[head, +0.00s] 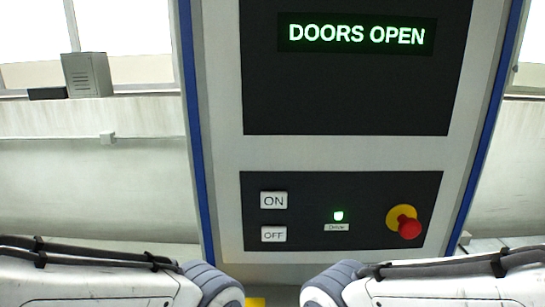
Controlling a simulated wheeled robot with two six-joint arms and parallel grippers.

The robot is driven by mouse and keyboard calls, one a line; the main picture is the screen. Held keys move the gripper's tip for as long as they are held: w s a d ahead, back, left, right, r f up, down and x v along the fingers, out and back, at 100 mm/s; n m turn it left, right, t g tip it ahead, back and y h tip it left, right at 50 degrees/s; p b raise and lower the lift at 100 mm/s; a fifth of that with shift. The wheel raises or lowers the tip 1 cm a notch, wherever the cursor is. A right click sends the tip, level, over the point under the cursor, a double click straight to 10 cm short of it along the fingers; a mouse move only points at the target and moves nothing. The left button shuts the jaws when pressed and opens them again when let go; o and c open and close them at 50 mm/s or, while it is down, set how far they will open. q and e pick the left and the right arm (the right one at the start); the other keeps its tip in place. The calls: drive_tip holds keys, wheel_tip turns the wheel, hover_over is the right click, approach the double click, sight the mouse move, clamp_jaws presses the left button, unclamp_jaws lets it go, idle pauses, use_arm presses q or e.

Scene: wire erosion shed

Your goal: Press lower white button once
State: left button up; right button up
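The lower white button (273,234), marked OFF, sits at the lower left of the dark control panel (342,190). A second white button (273,200), marked ON, is directly above it. A small green light (338,216) glows to the right of the buttons, with a small label below it. A dark screen above reads "DOORS OPEN" (356,34) in green letters. My two arms come in along the bottom edge, below the panel. Both grippers are outside the picture, and nothing covers the buttons.
A red mushroom knob (409,228) on a yellow disc is at the panel's right. The grey cabinet front (345,152) has blue edges. A grey box (87,74) stands on the window ledge at left. The space before the panel looks clear.

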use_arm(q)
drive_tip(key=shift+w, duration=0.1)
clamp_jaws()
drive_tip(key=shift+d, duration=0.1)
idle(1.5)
